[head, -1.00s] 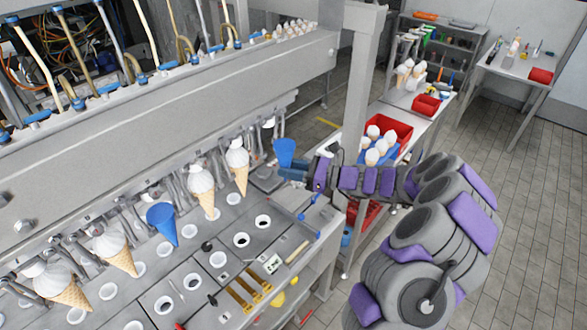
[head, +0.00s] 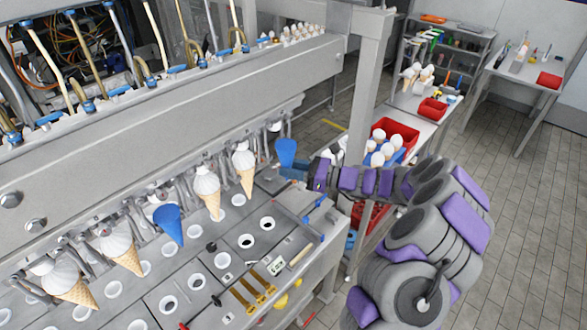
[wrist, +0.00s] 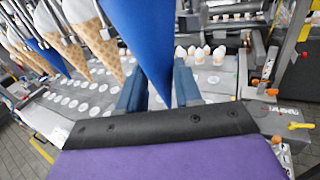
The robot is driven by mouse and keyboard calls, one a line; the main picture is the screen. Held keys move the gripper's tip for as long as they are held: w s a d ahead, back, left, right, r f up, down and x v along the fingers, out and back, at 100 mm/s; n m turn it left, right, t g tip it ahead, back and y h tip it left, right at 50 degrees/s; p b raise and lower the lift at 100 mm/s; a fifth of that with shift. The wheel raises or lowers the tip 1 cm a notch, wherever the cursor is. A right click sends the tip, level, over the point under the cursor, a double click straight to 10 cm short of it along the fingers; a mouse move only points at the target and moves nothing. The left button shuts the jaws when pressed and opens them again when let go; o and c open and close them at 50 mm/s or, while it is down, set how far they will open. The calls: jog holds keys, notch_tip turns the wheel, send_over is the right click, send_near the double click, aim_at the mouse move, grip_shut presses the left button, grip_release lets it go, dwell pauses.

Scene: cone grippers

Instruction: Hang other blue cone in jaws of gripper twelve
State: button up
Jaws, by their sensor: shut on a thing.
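My gripper (head: 293,173) is shut on a blue cone (head: 286,152), held with its wide end up at the right end of the row of hanging cones. In the wrist view the held blue cone (wrist: 146,40) stands between my two fingers. The nearest waffle cone (head: 243,167) is left of my held cone. I cannot read which machine gripper is number twelve, and its jaws are not clear.
A panel (head: 205,262) with round holes and tools lies below the row. A grey post (head: 365,110) stands just right of my gripper. A red bin (head: 396,134) and white-topped items on a blue holder (head: 385,153) are behind my arm.

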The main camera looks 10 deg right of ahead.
jog(key=shift+w+a, duration=1.25)
jog(key=shift+w, duration=0.1)
jog(key=shift+f, duration=0.55)
dwell(1.8)
jog(key=o, duration=1.3)
jog(key=s+d+p, duration=0.2)
jog(key=s+d, duration=0.3)
jog(key=s, duration=0.2)
jog(key=shift+s+d, duration=0.15)
dwell(0.6)
dwell(0.7)
